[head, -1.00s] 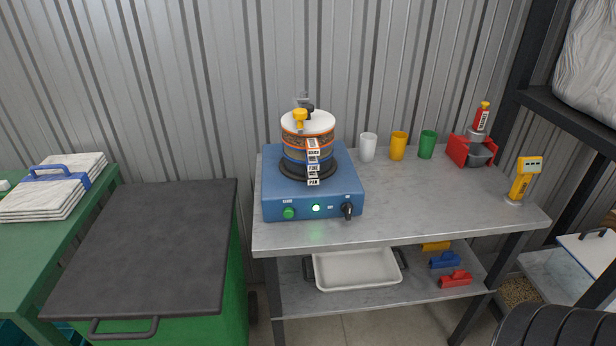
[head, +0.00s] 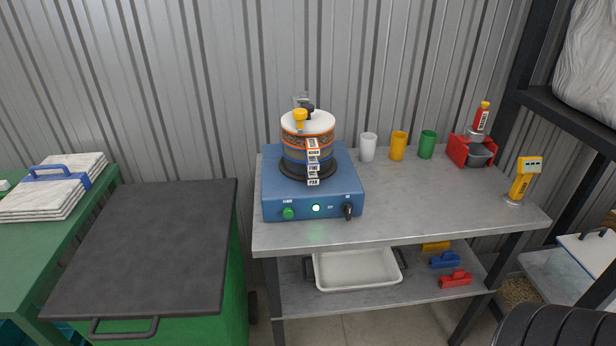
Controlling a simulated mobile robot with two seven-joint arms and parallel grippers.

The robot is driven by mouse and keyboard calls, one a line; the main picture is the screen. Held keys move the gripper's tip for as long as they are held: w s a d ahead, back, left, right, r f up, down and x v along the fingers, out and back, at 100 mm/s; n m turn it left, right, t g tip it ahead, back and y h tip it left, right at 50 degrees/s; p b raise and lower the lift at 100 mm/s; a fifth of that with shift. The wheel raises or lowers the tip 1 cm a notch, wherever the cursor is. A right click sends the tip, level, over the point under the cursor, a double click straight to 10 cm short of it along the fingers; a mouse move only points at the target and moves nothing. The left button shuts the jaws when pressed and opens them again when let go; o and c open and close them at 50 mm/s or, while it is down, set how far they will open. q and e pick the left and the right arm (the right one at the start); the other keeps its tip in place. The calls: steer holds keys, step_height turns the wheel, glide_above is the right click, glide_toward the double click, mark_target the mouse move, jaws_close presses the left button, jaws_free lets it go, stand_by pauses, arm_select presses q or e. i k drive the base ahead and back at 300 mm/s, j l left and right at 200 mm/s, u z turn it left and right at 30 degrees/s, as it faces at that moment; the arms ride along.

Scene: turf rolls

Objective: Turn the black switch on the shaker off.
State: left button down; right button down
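The blue shaker (head: 268,190) stands on the left part of the grey metal table. Its black switch (head: 348,211) is at the right end of the front panel, its knob about upright. A lit white-green lamp (head: 316,208) and a green button (head: 288,213) are to the left of the switch. A stack of sieves (head: 306,145) with a white lid and yellow and black clamp knobs sits on the shaker. Neither of my grippers is in view.
White, yellow (head: 398,145) and green cups stand behind, right of the shaker. A red holder (head: 463,151) and a yellow handheld device (head: 522,180) are further right. A white tray (head: 357,286) lies on the lower shelf. The tabletop's front middle is clear. A green bin (head: 150,250) with a dark lid stands left.

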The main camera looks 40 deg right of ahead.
mark_target(346, 209)
steer(key=z, duration=1.45)
